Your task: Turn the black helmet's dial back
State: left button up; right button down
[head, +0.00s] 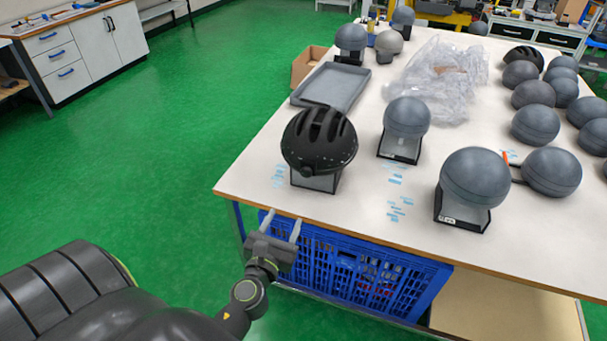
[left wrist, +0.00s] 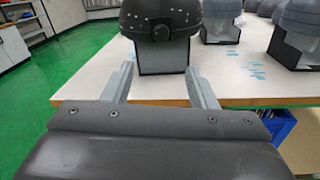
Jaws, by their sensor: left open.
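The black helmet (head: 319,141) with long vents sits on a headform stand (head: 315,181) near the table's left front corner. In the left wrist view the helmet (left wrist: 180,16) shows at the top, partly cut off. Its round dial (left wrist: 161,33) is at the middle of the rim facing me. My left gripper (head: 282,222) is open and empty, in front of the table edge and below the helmet. In the left wrist view its fingers (left wrist: 160,80) point toward the stand, apart from it and from the dial. My right gripper is not in view.
Grey headforms on stands (head: 406,118) (head: 472,180) stand right of the helmet. A grey tray (head: 331,87) and clear plastic wrap (head: 440,78) lie behind. The table's front edge (head: 400,247) is close to my gripper, with a blue crate (head: 340,268) below. Green floor at left is free.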

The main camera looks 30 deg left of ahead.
pick_arm(q)
send_near(306, 175)
jog(key=p+x, duration=0.1)
jog(key=x, duration=0.7)
jog(key=shift+w+a, duration=0.2)
jog(key=shift+w, duration=0.2)
jog(key=shift+r, duration=0.1)
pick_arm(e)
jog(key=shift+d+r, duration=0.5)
pick_arm(q)
jog(key=shift+c, duration=0.6)
jog(key=c, duration=0.9)
jog(key=shift+o, duration=0.2)
